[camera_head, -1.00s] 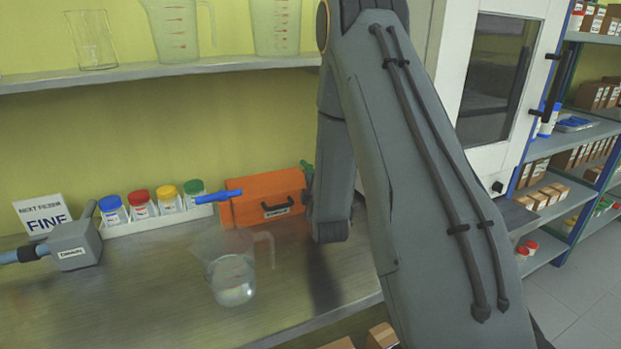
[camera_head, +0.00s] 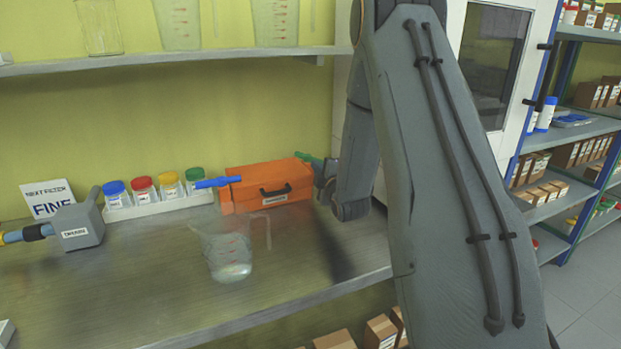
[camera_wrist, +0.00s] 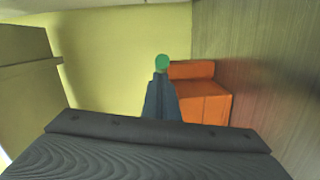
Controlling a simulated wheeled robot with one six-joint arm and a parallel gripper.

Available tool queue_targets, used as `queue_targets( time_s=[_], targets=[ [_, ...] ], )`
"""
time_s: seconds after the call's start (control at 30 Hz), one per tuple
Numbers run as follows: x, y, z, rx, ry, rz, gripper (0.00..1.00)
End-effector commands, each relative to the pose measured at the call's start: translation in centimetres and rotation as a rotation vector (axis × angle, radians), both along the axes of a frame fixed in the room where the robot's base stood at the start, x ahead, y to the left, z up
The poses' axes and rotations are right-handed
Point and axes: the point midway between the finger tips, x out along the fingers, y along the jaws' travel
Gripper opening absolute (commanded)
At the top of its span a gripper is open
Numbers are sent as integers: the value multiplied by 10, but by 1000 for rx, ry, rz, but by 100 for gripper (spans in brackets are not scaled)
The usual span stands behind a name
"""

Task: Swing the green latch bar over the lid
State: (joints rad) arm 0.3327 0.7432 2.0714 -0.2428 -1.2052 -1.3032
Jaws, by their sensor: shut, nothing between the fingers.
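An orange box (camera_head: 268,189) with a black handle and a small label stands at the back of the bench. The green latch bar (camera_head: 303,156) shows only as a small green piece at the box's top right corner. In the wrist view its round green end (camera_wrist: 161,62) sits just beyond my fingertips, left of the orange box (camera_wrist: 203,102). My gripper (camera_wrist: 161,76) is shut and empty, its tips at or very near the green end; contact cannot be told. In the head view my gripper (camera_head: 322,170) is at the box's right end, partly hidden by my arm.
A blue bar (camera_head: 217,182) sticks out at the box's left end. Jars with coloured lids (camera_head: 143,190) stand left of it. A clear beaker (camera_head: 229,258) stands in front of the box. A grey drain block (camera_head: 77,227) is at the left.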

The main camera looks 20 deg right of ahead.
Motion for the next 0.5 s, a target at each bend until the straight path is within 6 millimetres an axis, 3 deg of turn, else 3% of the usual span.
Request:
queue_targets(
  time_s=[0.5],
  targets=[
    [11,-47,-2,0,-2,-6,0]
  ],
)
